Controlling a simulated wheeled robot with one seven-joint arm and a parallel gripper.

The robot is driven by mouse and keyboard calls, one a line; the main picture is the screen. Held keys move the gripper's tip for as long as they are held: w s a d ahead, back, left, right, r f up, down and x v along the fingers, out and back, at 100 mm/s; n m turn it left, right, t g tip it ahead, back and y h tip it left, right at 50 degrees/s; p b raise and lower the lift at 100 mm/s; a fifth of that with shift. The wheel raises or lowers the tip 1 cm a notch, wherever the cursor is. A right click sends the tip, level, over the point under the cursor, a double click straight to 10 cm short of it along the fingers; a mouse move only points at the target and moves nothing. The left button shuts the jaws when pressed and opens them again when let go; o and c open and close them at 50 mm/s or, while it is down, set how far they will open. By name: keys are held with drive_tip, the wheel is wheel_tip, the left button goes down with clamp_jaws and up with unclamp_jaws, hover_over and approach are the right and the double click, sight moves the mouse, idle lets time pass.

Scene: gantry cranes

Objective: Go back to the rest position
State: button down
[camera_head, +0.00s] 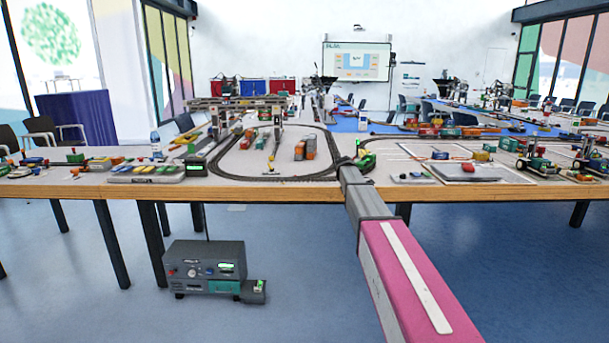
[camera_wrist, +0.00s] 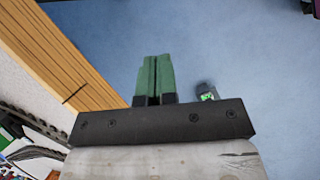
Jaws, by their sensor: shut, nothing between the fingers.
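My gripper (camera_wrist: 153,80) shows in the wrist view with its two green fingers close together and nothing between them. It points down over the blue floor, just off the table edge. In the head view my arm reaches forward from the lower right to the table edge. The gripper itself is hard to make out there, near the right end of the track loop.
The long wooden table (camera_head: 270,190) carries an oval train track (camera_head: 225,173), orange wagons (camera_head: 305,148), a gantry crane (camera_head: 240,103) and a grey tray (camera_head: 470,171). A grey control box (camera_head: 204,268) stands on the floor below. The floor in front is otherwise mostly clear.

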drive_tip(key=s+a+f+m+y, duration=0.1)
drive_tip(key=s+f+m, duration=0.3)
drive_tip(key=s, duration=0.9)
drive_tip(key=s+a+f+m+y, duration=0.1)
drive_tip(key=s+f+m, duration=0.3)
drive_tip(key=s+f, duration=0.4)
drive_tip(key=s+a+f+m+y, duration=0.1)
drive_tip(key=s+f+m, duration=0.3)
drive_tip(key=s, duration=1.4)
wheel_tip(320, 180, down, 2)
drive_tip(key=shift+s+a+f+m+y, duration=0.1)
drive_tip(key=shift+s+a+m+y, duration=0.25)
drive_tip(key=shift+y, duration=0.35)
